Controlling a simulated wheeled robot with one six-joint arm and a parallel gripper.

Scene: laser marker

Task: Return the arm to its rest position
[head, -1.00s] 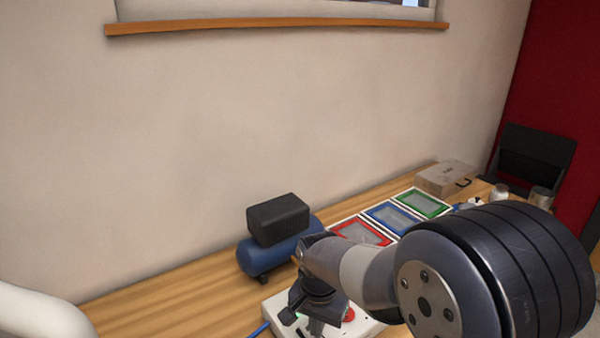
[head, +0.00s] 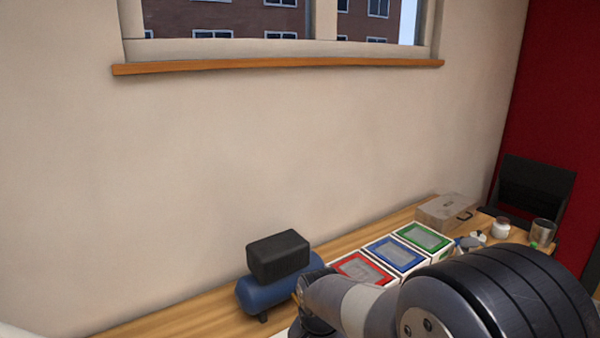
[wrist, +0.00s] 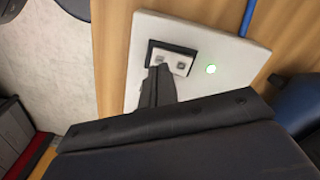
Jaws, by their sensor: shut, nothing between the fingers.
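My gripper (wrist: 159,72) shows in the wrist view as dark fingers closed together with nothing between them. Behind the fingertips is a white machine (wrist: 226,72) with a lit green button and a black-framed socket (wrist: 174,58) holding a small light plate. I cannot tell how far the fingertips are from it. In the head view my arm (head: 365,305) fills the lower right, and the gripper itself is out of the picture.
A blue compressor tank (head: 272,292) with a black top (head: 278,255) stands by the wall. Red (head: 362,270), blue (head: 396,253) and green (head: 424,238) trays line the wooden table.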

